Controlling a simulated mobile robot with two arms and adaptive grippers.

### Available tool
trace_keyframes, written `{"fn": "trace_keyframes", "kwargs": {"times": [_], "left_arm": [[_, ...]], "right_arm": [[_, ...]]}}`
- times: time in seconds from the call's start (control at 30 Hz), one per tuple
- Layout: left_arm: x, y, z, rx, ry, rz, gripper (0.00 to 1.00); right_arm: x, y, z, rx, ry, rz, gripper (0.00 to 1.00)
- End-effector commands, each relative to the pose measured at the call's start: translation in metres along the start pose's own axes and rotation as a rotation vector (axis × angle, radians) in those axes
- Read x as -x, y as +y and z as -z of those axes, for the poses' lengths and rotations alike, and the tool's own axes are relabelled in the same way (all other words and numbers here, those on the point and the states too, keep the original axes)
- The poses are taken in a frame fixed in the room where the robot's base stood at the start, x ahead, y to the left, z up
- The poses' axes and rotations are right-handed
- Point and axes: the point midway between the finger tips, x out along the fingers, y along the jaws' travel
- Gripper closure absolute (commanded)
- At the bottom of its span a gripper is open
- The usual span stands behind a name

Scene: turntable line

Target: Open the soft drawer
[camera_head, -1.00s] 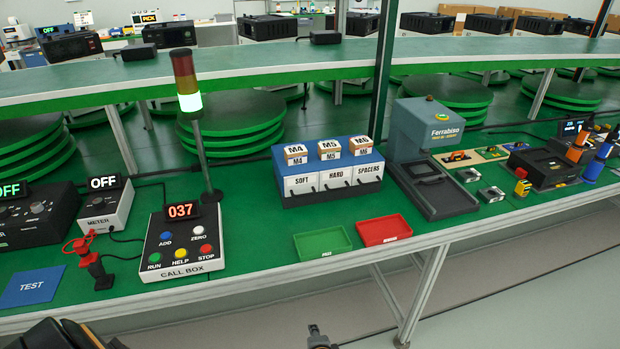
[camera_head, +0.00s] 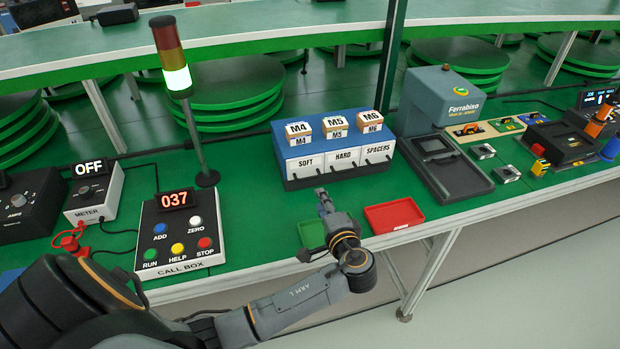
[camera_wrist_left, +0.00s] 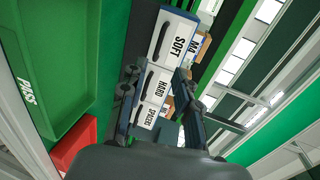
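The soft drawer (camera_head: 306,163) is the left one of three white drawers in a blue cabinet (camera_head: 284,148). Its front, with a dark handle, looks flush with the others and shut. In the left wrist view the soft drawer (camera_wrist_left: 177,44) is at the top centre, handle facing left. My left gripper (camera_head: 321,194) is in front of and below the cabinet, over the green tray, apart from the drawer. In the left wrist view my left gripper (camera_wrist_left: 157,75) has its two fingers spread, with nothing held between them. My right gripper is out of view.
The hard drawer (camera_head: 343,160) and spacers drawer (camera_head: 377,154) sit beside it. Bins marked M4, M5 and M6 stand on top. A green tray (camera_head: 311,236) and a red tray (camera_head: 394,216) lie in front. The call box (camera_head: 180,240) and light tower (camera_head: 172,60) are at left.

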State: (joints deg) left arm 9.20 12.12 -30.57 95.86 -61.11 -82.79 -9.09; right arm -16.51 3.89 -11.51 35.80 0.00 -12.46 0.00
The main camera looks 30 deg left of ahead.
Motion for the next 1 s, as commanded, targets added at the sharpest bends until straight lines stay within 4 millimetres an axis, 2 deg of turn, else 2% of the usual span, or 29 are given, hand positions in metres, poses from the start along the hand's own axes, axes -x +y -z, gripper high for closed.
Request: {"fn": "trace_keyframes", "kwargs": {"times": [0.03, 0.2, 0.4, 0.5, 0.7, 0.93, 0.97, 1.0], "left_arm": [[-0.013, -0.003, 0.0, -0.002, -0.002, 0.005, 0.68], [-0.05, -0.003, -0.001, -0.003, -0.002, 0.004, 0.68], [-0.086, -0.001, 0.0, -0.002, -0.001, 0.0, 0.68], [-0.098, -0.001, 0.0, -0.002, 0.0, 0.001, 0.68], [-0.108, 0.0, 0.0, 0.0, 0.0, 0.0, 0.68], [-0.108, 0.0, 0.0, 0.0, 0.001, -0.001, 0.68], [-0.108, 0.0, 0.0, 0.0, 0.001, -0.001, 0.72], [-0.108, 0.0, 0.0, 0.0, 0.001, -0.001, 0.81]], "right_arm": [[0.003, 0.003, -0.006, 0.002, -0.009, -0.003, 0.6], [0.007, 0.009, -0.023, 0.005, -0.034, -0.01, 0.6], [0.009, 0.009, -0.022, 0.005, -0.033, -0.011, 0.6], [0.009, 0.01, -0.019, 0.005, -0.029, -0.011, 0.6], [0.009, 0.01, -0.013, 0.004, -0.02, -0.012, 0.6], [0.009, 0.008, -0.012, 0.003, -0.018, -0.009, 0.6], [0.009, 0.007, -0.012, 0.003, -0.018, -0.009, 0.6], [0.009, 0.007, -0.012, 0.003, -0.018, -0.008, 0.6]]}}
